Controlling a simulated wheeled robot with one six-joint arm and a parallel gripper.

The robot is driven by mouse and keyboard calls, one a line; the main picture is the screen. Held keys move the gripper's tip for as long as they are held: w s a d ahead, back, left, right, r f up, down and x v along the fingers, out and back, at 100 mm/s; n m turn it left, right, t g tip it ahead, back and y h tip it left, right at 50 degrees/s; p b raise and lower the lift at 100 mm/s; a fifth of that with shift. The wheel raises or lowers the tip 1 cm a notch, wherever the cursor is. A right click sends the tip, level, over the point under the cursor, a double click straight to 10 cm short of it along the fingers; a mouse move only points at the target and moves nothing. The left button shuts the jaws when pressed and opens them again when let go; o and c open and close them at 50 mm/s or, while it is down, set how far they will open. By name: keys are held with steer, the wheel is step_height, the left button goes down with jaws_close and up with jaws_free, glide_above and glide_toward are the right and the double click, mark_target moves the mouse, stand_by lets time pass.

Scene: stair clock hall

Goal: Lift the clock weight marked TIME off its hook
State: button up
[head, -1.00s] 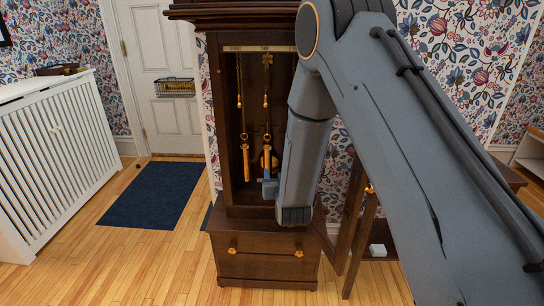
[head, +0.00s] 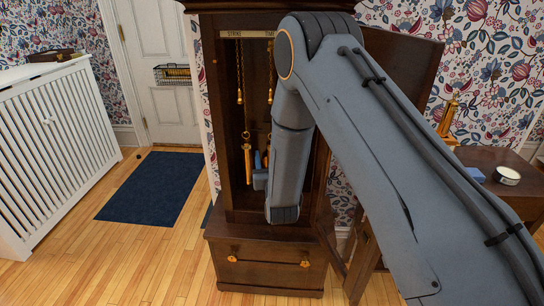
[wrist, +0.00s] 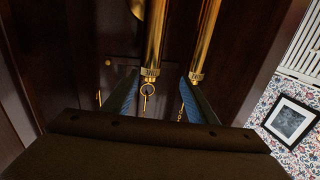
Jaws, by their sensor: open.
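The TIME weight (wrist: 156,35) is a brass cylinder. In the wrist view it sits between my gripper's blue fingertips (wrist: 160,92), with its marked end and a ring-and-hook piece (wrist: 147,91) near them. The fingers are open, with a gap beside the weight. The second brass weight (wrist: 206,38) is just right of it, close to the right fingertip; its marking is unclear. In the head view the other weight (head: 247,161) hangs under the STRIKE label, left of my gripper (head: 261,172). My arm hides much of the TIME side.
The dark clock case (head: 222,130) encloses the weights, with walls close by. Its open door (head: 415,70) stands to the right. A side table (head: 500,165) holds a tin (head: 507,175) and a blue block (head: 474,174). Floor is free left of the case.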

steer(key=w, duration=0.7)
steer(key=shift+d+p, duration=0.3)
steer(key=shift+d, duration=0.05)
jaws_close()
steer(key=c, duration=0.9)
jaws_free()
steer(key=shift+r, duration=0.15)
jaws_close()
